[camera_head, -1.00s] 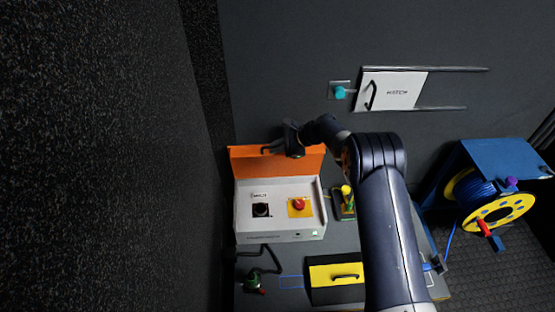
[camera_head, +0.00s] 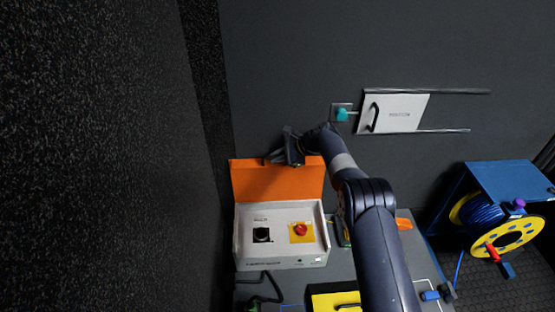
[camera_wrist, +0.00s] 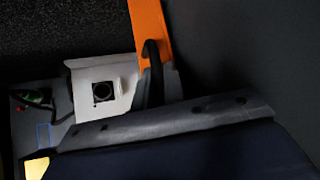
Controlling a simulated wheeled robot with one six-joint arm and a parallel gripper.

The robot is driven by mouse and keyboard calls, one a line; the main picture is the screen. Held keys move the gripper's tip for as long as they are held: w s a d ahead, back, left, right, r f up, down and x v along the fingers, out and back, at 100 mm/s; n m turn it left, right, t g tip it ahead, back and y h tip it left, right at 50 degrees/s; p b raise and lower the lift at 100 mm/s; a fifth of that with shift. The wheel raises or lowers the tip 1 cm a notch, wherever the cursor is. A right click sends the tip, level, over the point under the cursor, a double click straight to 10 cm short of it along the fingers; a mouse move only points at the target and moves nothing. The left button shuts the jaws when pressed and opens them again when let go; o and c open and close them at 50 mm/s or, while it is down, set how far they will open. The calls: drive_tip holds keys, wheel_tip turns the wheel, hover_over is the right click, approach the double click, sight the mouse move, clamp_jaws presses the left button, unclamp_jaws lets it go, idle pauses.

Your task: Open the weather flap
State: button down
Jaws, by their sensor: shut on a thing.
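The orange weather flap (camera_head: 275,184) stands raised along the back edge of a white control box (camera_head: 283,262). Its broad face shows in the head view. My gripper (camera_head: 278,157) is at the flap's top edge, shut on its dark handle. In the wrist view the flap (camera_wrist: 148,28) appears as a narrow orange strip, with the black handle (camera_wrist: 152,72) on it. In the head view a red button on a yellow plate (camera_head: 302,230) also shows. The fingertips are hard to make out.
A dark wall stands close behind the flap, and a black textured wall is on the left. A yellow cable reel (camera_head: 474,225) stands at right. A yellow panel (camera_head: 328,302) lies in front.

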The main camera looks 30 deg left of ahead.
idle(0.3)
drive_tip(key=c, duration=1.5)
unclamp_jaws()
drive_tip(key=shift+r, duration=0.1)
drive_tip(key=p+v, duration=0.2)
drive_tip(key=v, duration=0.8)
drive_tip(key=shift+d+r, duration=0.2)
drive_tip(key=shift+d, duration=0.05)
drive_tip(key=b+x, duration=0.2)
drive_tip(key=x, duration=0.9)
drive_tip(key=shift+d, duration=0.1)
drive_tip(key=shift+s+d, duration=0.1)
